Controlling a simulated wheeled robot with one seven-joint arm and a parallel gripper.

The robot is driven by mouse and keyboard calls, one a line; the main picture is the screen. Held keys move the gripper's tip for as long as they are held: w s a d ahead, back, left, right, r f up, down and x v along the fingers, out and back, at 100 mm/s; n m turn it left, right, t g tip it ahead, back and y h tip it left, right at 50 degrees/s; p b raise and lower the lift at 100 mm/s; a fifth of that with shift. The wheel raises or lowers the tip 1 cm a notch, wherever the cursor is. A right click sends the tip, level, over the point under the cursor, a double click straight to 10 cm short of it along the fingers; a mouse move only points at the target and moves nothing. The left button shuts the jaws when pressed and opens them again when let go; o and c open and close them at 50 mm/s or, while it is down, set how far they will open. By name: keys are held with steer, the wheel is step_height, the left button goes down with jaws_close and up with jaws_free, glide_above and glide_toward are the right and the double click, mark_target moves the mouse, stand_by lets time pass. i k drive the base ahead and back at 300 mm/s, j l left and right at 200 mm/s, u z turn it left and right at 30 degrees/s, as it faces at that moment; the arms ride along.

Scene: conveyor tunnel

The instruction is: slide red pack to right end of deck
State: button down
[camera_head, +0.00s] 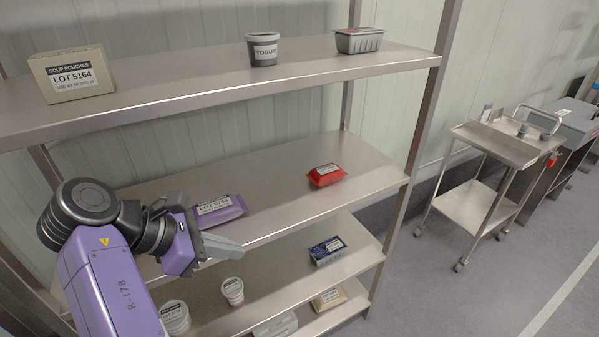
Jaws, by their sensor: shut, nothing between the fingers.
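The red pack (326,175) lies flat on the middle shelf deck (285,161), right of the deck's middle and a short way from its right end. It has a white label on top. My gripper (238,246) is shut and empty. It shows in front of the deck's front edge, to the left of the red pack and nearer the camera, apart from it. A purple pack (221,209) lies on the same deck, just behind my gripper and left of the red pack. My arm hides the deck's left part.
The right rear post (346,108) and right front post (420,120) flank the deck's right end. The upper shelf (200,87) holds a box, a yogurt cup and a tray. Lower shelves hold a blue pack (327,250) and cups. The deck right of the red pack is clear.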

mark_target(321, 176)
steer(key=i, duration=0.9)
